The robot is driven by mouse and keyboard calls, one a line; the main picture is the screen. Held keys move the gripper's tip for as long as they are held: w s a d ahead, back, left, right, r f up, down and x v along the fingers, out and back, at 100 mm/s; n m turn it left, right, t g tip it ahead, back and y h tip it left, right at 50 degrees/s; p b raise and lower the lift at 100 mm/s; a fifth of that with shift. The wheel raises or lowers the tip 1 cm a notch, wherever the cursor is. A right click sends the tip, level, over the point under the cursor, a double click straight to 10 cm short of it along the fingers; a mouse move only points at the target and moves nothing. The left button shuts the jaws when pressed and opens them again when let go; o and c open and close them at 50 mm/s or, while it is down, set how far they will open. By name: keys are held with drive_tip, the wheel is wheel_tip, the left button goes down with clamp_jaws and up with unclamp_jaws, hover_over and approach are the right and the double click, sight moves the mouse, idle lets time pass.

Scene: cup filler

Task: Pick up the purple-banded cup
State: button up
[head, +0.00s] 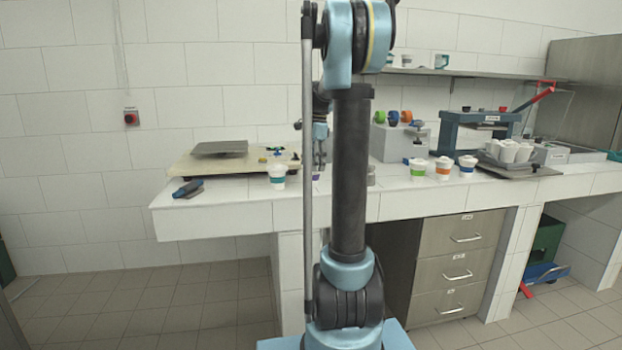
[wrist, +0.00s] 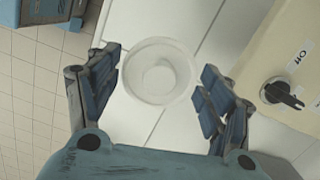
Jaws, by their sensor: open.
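In the wrist view, a white round cup (wrist: 158,72) is seen from above, between the spread fingers of my gripper (wrist: 160,88). Its band does not show from this angle. The gripper is open, with a finger on each side of the cup and visible gaps between. In the head view, my gripper (head: 320,158) points down over the counter, partly behind my own arm. A small purple patch (head: 316,177) shows just below it, consistent with the purple-banded cup, mostly hidden by my arm.
A teal-banded cup (head: 277,177) stands to the left. Green-banded (head: 418,170), orange-banded (head: 444,170) and blue-banded (head: 467,167) cups stand to the right. A beige board (head: 215,167) lies behind; its switch knob (wrist: 284,93) shows beside the right finger. A blue tool (head: 187,189) lies at left.

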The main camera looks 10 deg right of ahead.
sight(311, 178)
drive_tip(key=shift+s+a+f, duration=0.1)
drive_tip(key=shift+a+f, duration=0.1)
drive_tip(key=shift+f, duration=1.35)
drive_tip(key=shift+a+f, duration=0.15)
drive_tip(key=shift+f, duration=1.35)
drive_tip(key=c, duration=1.1)
